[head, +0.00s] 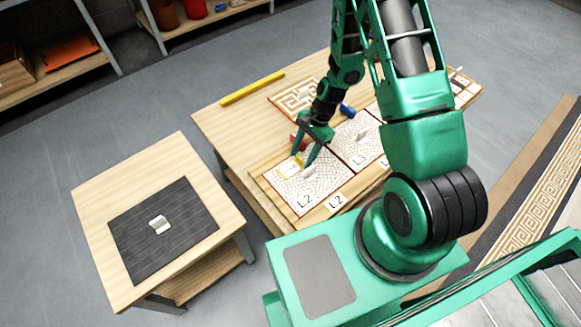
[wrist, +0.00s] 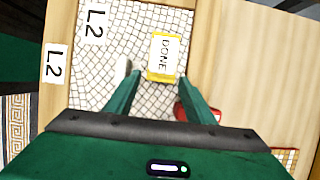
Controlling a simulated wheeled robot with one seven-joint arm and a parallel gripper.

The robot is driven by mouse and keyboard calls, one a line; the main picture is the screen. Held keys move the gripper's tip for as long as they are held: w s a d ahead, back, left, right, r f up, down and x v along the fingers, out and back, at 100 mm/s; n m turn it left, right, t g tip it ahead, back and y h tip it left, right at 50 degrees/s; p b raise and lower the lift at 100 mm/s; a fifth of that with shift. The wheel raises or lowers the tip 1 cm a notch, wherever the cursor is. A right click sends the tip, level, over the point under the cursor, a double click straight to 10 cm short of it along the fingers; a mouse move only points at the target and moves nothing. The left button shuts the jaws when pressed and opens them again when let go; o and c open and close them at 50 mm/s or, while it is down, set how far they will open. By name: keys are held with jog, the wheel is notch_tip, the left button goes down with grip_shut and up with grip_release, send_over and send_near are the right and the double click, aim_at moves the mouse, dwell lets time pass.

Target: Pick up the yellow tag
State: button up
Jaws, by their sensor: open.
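The yellow tag (wrist: 164,42), a yellow-edged card with a white face reading "DONE", lies on the mosaic panel marked L2 (wrist: 110,75) in the wrist view. In the head view, the tag (head: 286,168) shows near the panel's upper-left edge. My gripper (wrist: 157,82) is open and its fingers point toward the tag's near end, one to either side of its line. In the head view, my gripper (head: 304,158) is low over the panel beside the tag.
A red object (wrist: 208,115) is partly hidden by the right finger. Panel L3 (head: 350,148), a blue object (head: 347,110) and a yellow bar (head: 252,88) share the table. A side table holds a dark mat (head: 140,240).

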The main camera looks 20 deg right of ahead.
jog(key=shift+c, duration=0.7)
jog(key=c, duration=1)
jog(key=shift+o, duration=0.2)
jog(key=shift+r, duration=0.1)
jog(key=shift+r, duration=0.65)
notch_tip(320, 180, up, 2)
jog(key=shift+r, duration=0.2)
jog(key=s+a+r, duration=0.4)
jog(key=s+r, duration=0.3)
jog(key=s, duration=0.3)
jog(key=shift+s+a+r, duration=0.25)
jog(key=shift+s+r, duration=0.1)
jog(key=shift+r, duration=0.05)
notch_tip(320, 180, up, 9)
dwell(1.1)
